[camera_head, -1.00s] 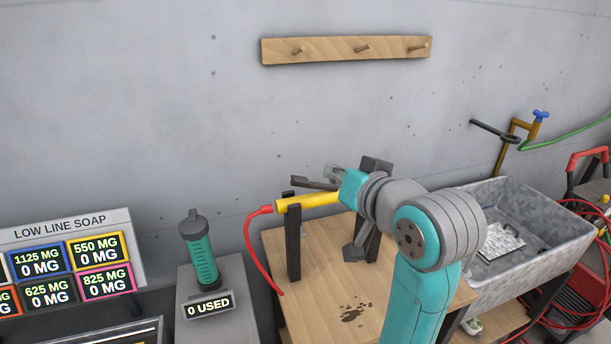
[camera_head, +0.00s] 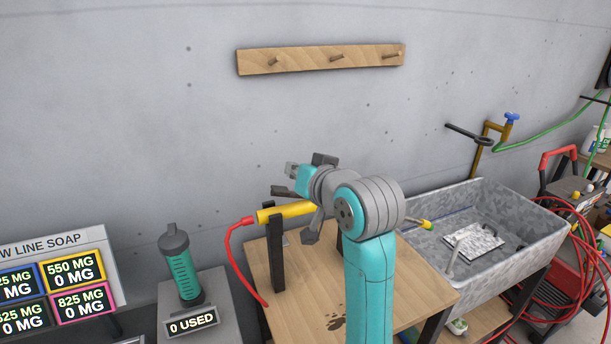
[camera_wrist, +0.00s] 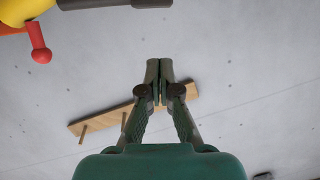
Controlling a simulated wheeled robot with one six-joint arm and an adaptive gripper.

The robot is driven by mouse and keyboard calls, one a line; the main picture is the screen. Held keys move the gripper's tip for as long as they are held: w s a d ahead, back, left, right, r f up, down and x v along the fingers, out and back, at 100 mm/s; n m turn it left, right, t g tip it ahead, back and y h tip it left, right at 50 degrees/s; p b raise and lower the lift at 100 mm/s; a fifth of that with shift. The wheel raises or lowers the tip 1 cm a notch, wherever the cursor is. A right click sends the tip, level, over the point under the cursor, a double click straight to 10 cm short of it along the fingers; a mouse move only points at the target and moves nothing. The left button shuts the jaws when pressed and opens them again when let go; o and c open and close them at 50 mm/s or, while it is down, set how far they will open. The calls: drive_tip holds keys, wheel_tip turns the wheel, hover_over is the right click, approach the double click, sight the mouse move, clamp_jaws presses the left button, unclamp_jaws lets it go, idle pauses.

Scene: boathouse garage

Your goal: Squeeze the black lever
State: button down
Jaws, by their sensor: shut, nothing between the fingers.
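The yellow tool (camera_head: 284,213) lies on black uprights on the wooden table, with a red hose at its left end. The black lever (camera_head: 283,191) sticks out to the left above the yellow body, apart from it at its free end. My gripper (camera_head: 292,170) is just above the lever in the head view, shut and empty. In the wrist view the closed fingertips (camera_wrist: 159,66) point at the wall. The yellow body (camera_wrist: 22,10) and a dark bar (camera_wrist: 130,4), likely the lever, are cut off at the top left there. My wrist hides the tool's right part.
A peg rack (camera_head: 322,58) hangs on the wall above. A stone sink (camera_head: 530,240) stands right of the wooden table (camera_head: 300,320). The wall is close behind the tool.

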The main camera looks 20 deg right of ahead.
sight(277, 194)
drive_tip(key=shift+w+a+f, duration=0.25)
drive_tip(key=shift+w+f, duration=0.1)
drive_tip(key=shift+f, duration=0.35)
drive_tip(key=shift+w+a+f, duration=0.3)
drive_tip(key=shift+f, duration=0.45)
drive_tip(key=shift+w+a+f, duration=0.25)
drive_tip(key=shift+w+f, duration=0.1)
drive_tip(key=shift+f, duration=0.35)
drive_tip(key=shift+a+f+n+h, duration=0.3)
drive_tip(key=shift+a+f+n, duration=0.3)
drive_tip(key=shift+f+n, duration=0.3)
drive_tip(key=shift+a+f, duration=0.15)
drive_tip(key=shift+f, duration=0.25)
drive_tip(key=shift+r, duration=0.1)
idle(3.0)
